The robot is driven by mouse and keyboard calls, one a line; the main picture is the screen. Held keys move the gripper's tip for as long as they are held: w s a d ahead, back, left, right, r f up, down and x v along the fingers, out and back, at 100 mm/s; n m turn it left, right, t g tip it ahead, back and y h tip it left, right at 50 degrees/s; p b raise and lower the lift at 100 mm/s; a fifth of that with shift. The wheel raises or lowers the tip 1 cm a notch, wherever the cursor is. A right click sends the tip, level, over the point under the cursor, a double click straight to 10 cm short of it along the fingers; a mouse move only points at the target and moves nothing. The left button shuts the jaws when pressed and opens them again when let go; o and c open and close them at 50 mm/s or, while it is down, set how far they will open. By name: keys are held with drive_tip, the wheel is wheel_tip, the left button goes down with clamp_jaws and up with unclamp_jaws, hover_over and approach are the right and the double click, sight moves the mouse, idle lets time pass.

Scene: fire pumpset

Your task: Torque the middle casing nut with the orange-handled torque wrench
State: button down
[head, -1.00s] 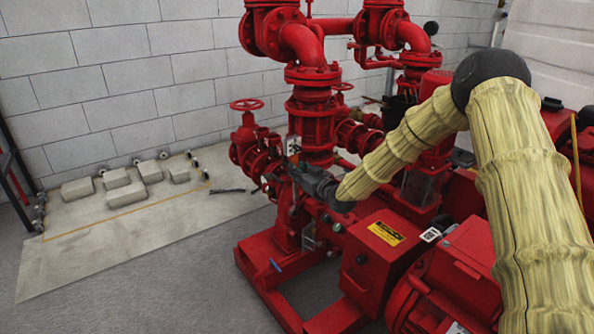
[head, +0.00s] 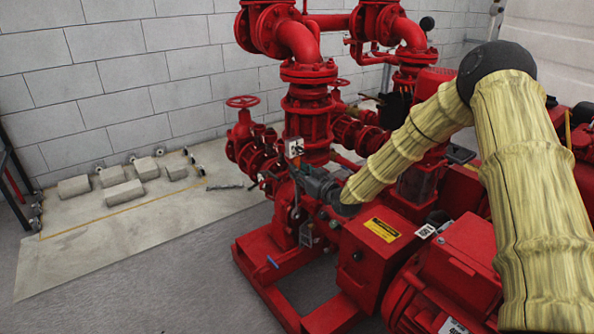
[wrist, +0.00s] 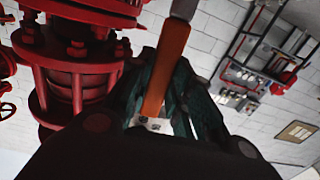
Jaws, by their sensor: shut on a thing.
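The torque wrench shows in the wrist view as an orange handle (wrist: 166,68) with a grey shaft (wrist: 184,8) running out of the top edge. My gripper (wrist: 158,95) is shut on the orange handle, with its dark teal fingers on either side. In the head view my gripper (head: 300,174) is beside the red pump (head: 280,195), in front of the vertical red pipe. The wrench cannot be made out there. The wrench's head is out of the wrist view. I cannot pick out the middle casing nut in either view.
A red flanged pipe (wrist: 78,75) with bolts stands close on the left in the wrist view. A red control box (head: 375,245) and motor (head: 450,285) lie below my arm. Concrete blocks (head: 122,194) sit on the slab at left. The floor at front left is clear.

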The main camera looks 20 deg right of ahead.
drive_tip(key=shift+p+v, duration=0.3)
drive_tip(key=shift+v, duration=0.55)
drive_tip(key=shift+r, duration=0.1)
